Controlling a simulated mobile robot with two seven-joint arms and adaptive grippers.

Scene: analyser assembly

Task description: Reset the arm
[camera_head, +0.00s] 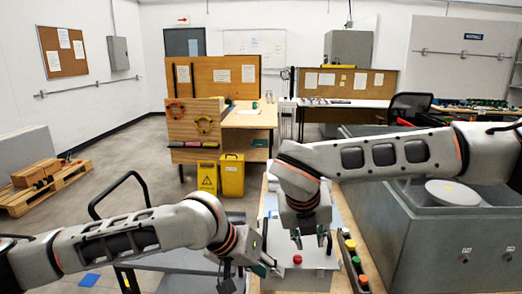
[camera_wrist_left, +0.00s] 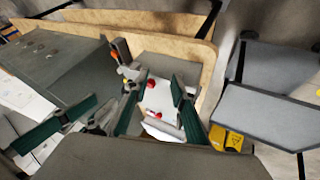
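My left gripper (camera_head: 266,257) is low in the middle of the head view, beside a pale device (camera_head: 318,277) on the workbench. In the left wrist view its two green fingers (camera_wrist_left: 158,108) stand apart, with nothing between them touching both. My right gripper (camera_head: 312,241) points down above the same device, just right of the left gripper. Its fingertips are apart and I see nothing held. The device has a red button (camera_head: 297,259); red knobs also show beyond the fingers in the left wrist view (camera_wrist_left: 151,84).
A row of coloured buttons (camera_head: 351,245) runs along the bench's right side. A large grey cabinet (camera_head: 405,240) with a round plate stands close on the right.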

